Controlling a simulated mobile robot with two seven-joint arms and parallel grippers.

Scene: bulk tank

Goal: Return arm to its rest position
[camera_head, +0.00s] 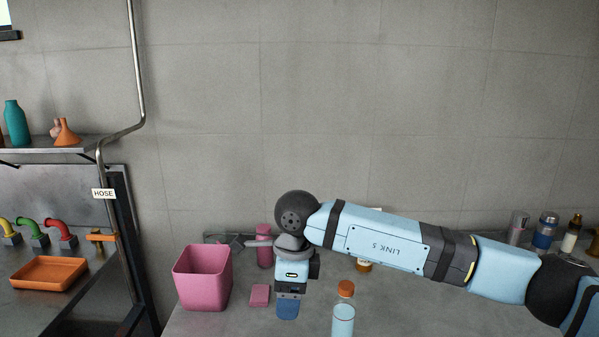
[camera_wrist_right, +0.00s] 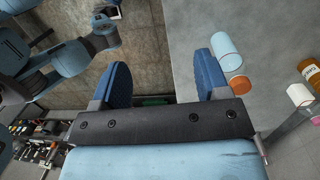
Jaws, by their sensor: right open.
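My right arm reaches in from the right in the head view, its gripper (camera_head: 288,306) pointing down over the grey counter. In the right wrist view the two blue fingers (camera_wrist_right: 166,78) stand wide apart with nothing between them. A clear bottle with pale blue liquid and an orange cap (camera_head: 344,318) stands just right of the gripper in the head view; it also shows beyond the right finger in the wrist view (camera_wrist_right: 225,52). The gripper and bottle are apart. My left gripper is not clearly seen in either view.
A pink bin (camera_head: 203,278), pink block (camera_head: 260,295) and pink bottle (camera_head: 264,246) are left of the gripper. An amber jar (camera_head: 363,265) is partly behind the arm. Several bottles (camera_head: 547,231) stand at the back right. An orange tray (camera_head: 49,273) lies far left.

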